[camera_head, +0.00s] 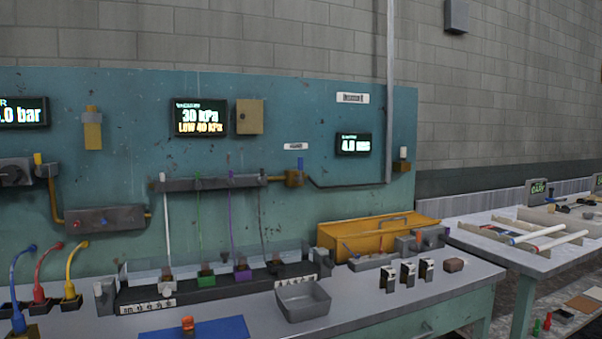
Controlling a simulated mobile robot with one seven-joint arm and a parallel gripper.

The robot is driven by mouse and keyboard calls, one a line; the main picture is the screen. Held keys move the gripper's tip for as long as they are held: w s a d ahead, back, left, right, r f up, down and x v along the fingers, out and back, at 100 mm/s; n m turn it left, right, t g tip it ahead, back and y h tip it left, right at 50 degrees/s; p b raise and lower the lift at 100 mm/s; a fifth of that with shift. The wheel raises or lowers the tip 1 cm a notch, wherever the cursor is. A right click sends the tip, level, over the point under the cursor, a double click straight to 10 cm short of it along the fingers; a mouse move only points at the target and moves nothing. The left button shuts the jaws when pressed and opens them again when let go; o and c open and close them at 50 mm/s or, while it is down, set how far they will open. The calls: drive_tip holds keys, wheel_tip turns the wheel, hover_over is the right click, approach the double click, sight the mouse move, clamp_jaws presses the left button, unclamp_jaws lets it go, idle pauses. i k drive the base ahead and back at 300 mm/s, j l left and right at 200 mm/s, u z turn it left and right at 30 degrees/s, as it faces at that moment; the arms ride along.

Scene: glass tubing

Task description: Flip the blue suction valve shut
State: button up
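A small blue lever (299,164) stands upright on a brass valve body (293,178) on the teal back panel. It is at the right end of a grey manifold bar (212,183), below a small white label (296,146) too small to read. I take this to be the blue suction valve; its lever points up. Another small blue part (197,175) sits on the manifold above the green tube. My gripper is not in view, and nothing hides the valve.
Grey, green and purple tubes hang from the manifold to a black rack (210,286) on the bench. A grey bin (303,300), orange trough (375,235) and upright blue, red and yellow hoses (40,270) stand around. A display (200,117) reads 30 kPa, LOW 40 kPa.

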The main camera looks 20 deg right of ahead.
sight(298, 179)
drive_tip(key=i+l+u, duration=0.45)
drive_tip(key=i+l, duration=0.45)
